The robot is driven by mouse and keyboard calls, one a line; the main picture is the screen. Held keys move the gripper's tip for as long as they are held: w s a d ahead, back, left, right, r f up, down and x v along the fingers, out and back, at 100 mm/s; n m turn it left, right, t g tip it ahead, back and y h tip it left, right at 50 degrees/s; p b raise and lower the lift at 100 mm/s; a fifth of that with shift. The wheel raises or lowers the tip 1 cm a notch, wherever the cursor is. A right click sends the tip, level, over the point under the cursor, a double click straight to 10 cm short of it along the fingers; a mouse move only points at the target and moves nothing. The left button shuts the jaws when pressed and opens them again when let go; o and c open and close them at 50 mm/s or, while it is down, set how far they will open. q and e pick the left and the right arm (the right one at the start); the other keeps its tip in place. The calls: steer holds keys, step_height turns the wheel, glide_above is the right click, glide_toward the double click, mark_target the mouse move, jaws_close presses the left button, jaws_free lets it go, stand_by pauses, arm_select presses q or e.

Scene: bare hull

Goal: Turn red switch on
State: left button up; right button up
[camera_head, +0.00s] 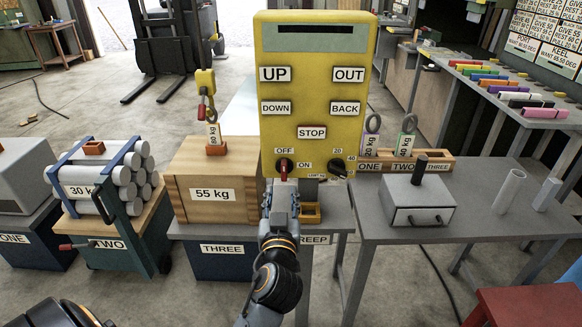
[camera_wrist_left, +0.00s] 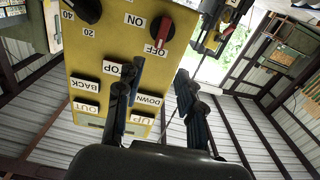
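The yellow control box (camera_head: 315,95) hangs upright in the middle of the head view. Its red switch (camera_head: 284,165) sits low on the face, below the OFF label and left of the ON label. The switch's exact angle is hard to tell, but it looks upright, toward OFF. In the left wrist view the box is upside down and the red switch (camera_wrist_left: 160,26) is near the top. My left gripper (camera_head: 284,183) is just below and in front of the switch. In the wrist view its fingers (camera_wrist_left: 157,75) are apart with nothing between them. My right gripper is out of view.
A black knob (camera_head: 338,167) is right of the switch. A wooden 55 kg crate (camera_head: 215,205) stands left of the box, and a grey table (camera_head: 475,212) stands right. A yellow hook (camera_head: 205,84) with a 60 kg tag hangs close to the box's left side.

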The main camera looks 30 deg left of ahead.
mark_target(284, 167)
arm_select(q)
steer(key=p+x, duration=0.2)
steer(key=x, duration=0.8)
steer(key=shift+d+r, duration=0.1)
steer(key=shift+w+a+p, duration=0.35)
steer(key=shift+w, duration=0.2)
jaws_close()
